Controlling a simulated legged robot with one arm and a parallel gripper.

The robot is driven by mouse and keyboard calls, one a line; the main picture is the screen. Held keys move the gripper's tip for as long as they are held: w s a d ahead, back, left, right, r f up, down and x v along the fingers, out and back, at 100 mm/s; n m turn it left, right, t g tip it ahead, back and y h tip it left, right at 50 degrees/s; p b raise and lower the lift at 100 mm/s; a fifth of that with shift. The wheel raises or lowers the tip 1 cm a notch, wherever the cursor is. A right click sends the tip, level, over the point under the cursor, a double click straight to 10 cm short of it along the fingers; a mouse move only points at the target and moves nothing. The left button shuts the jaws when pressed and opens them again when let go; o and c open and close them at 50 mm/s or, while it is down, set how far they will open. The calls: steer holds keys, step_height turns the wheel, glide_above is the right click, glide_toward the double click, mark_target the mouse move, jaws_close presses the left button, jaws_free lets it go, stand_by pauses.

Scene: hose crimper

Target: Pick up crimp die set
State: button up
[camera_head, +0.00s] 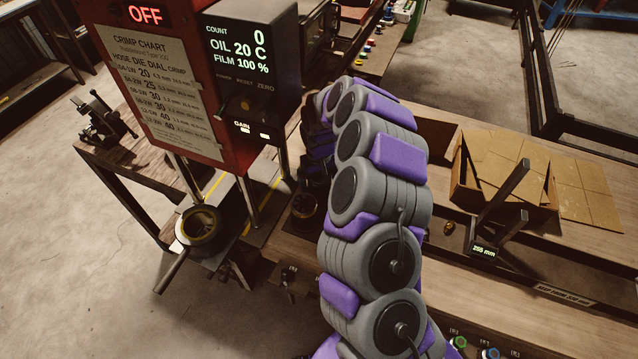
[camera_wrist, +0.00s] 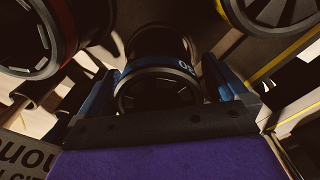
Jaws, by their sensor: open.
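In the wrist view, a dark round crimp die set (camera_wrist: 158,92) with a blue band and partly readable white characters lies between the two blue fingers of my gripper (camera_wrist: 160,82). The fingers are open, one on each side of it. I cannot tell whether either finger touches it. A second die set (camera_wrist: 35,35) with a dark red band is at the upper left, and another round dark part (camera_wrist: 283,12) is at the upper right. In the head view, my purple and grey arm hides the gripper; a dark round part (camera_head: 306,207) shows on the bench beside the arm.
The red crimper (camera_head: 160,85), reading OFF, stands at left with its round crimp head (camera_head: 201,225) and a lever below. A display box (camera_head: 243,75) adjoins it. At right on the bench are a cardboard box (camera_head: 500,205) and a length gauge (camera_head: 484,249).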

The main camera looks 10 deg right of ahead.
steer(key=shift+c, duration=0.4)
steer(key=c, duration=1.4)
steer(key=shift+r, duration=0.1)
